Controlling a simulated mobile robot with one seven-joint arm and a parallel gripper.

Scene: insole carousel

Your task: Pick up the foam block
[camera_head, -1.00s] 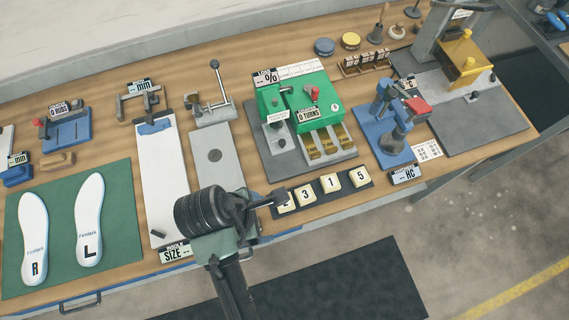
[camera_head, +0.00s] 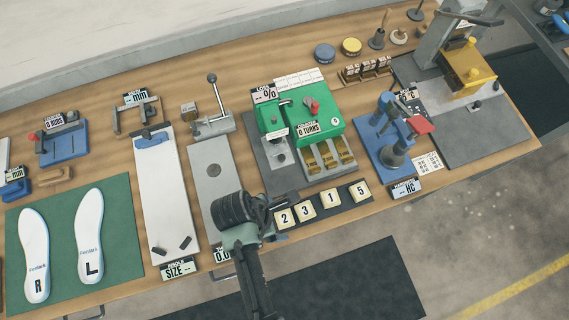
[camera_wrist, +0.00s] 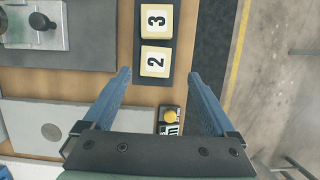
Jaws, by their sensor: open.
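Several cream numbered blocks sit in a row on a black strip (camera_head: 313,217) at the bench's front edge. They are block 2 (camera_head: 285,217), block 3 (camera_head: 305,210), block 1 (camera_head: 331,200) and block 5 (camera_head: 359,191); I cannot tell whether one of these is the foam block. My gripper (camera_wrist: 160,76) is open and empty, with two blue fingers above the bench. In the wrist view, block 2 (camera_wrist: 155,61) lies just past and between the fingertips, with block 3 (camera_wrist: 157,18) beyond it. No contact shows.
A green machine (camera_head: 300,122) stands behind the strip. A blue press (camera_head: 388,140) is to the right. A grey plate (camera_head: 214,172) and a white board (camera_head: 160,190) lie to the left. A green mat (camera_head: 65,235) holds two white insoles.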

